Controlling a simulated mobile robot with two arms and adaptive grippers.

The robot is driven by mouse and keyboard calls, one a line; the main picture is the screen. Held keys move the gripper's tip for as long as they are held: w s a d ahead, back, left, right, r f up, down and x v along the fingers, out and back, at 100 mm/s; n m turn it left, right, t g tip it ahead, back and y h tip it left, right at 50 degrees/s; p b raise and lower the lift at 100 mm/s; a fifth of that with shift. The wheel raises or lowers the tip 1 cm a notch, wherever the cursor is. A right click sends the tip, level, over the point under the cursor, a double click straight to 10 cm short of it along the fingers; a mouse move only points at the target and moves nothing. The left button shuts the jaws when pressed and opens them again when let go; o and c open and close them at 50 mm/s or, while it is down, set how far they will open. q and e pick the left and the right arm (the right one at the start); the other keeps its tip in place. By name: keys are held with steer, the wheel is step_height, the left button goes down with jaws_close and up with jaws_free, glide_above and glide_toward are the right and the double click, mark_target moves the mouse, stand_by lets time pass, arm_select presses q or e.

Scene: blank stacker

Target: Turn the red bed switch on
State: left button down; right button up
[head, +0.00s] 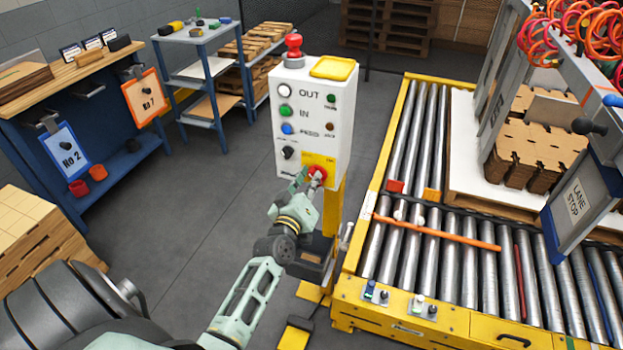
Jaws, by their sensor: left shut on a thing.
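A white control box (341,115) stands on a yellow post (331,215) near the middle of the head view. A red switch (318,171) sits on a yellow plate (319,159) at the lower right of its front face. My left gripper (312,180) reaches up from below and is shut on the red switch, its fingers covering part of it. The switch's exact turn angle cannot be made out. My right gripper is not in view.
Several coloured buttons and a black selector (288,152) are close by on the box; a red mushroom button (293,44) is on top. A roller conveyor (410,150) with a yellow frame lies to the right. Grey floor (215,190) is clear to the left.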

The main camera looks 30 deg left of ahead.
arm_select(q)
steer(key=shift+w+d+f+m+p, duration=0.15)
steer(key=shift+m+p, duration=0.4)
steer(key=shift+m, duration=2.05)
steer(key=shift+s+d+r+m+p, duration=0.1)
steer(key=shift+m+p, duration=0.4)
steer(key=shift+m, duration=2.1)
steer(key=shift+w+d+f+m+p, duration=0.15)
steer(key=shift+m+p, duration=0.4)
steer(key=shift+m, duration=2.05)
steer(key=shift+s+r, duration=0.1)
steer(key=c, duration=1.8)
jaws_free()
steer(key=shift+o, duration=0.2)
steer(key=v, duration=1.2)
